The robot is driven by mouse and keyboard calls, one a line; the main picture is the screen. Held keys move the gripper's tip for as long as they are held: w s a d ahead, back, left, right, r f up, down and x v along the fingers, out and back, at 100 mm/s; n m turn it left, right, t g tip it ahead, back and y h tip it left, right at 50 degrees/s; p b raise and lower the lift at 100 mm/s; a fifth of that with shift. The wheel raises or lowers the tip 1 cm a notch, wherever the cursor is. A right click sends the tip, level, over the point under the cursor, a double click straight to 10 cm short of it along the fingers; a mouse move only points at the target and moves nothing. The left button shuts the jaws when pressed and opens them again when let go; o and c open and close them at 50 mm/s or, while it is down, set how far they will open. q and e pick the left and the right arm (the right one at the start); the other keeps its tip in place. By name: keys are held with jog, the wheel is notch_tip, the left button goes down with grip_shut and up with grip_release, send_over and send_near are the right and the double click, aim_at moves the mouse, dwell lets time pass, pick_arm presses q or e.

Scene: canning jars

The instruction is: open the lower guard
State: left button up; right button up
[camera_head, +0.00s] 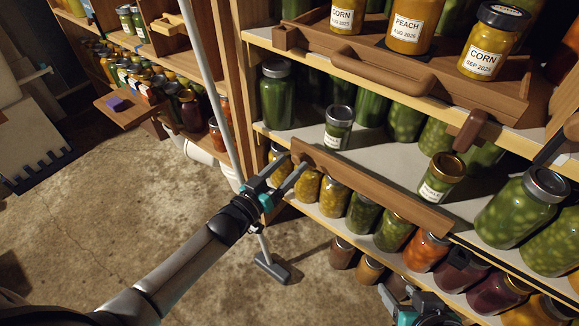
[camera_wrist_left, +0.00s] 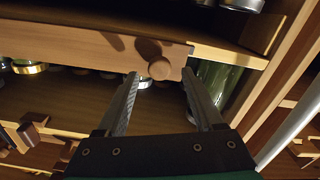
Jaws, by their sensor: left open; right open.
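The lower guard (camera_head: 375,190) is a long brown wooden board along the front edge of the middle shelf. A round wooden knob sits at its left end and shows clearly in the left wrist view (camera_wrist_left: 160,69). My left gripper (camera_head: 290,166) is open at that end. In the wrist view its two fingertips (camera_wrist_left: 159,77) stand on either side of the knob; whether they touch it cannot be told. My right gripper (camera_head: 402,291) is at the bottom of the head view, well below and away from the guard, and is open and empty.
A small labelled jar (camera_head: 338,127) and a gold-lidded jar (camera_head: 441,178) stand behind the guard. Large green jars fill the shelf's sides. Above is another wooden guard with a handle (camera_head: 355,71). A grey pole (camera_head: 212,85) stands left of the shelf. The floor at left is clear.

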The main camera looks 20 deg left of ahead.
pick_arm(q)
jog(key=shift+w+d, duration=0.15)
jog(key=shift+w, duration=0.15)
grip_shut()
dwell(0.6)
dwell(0.9)
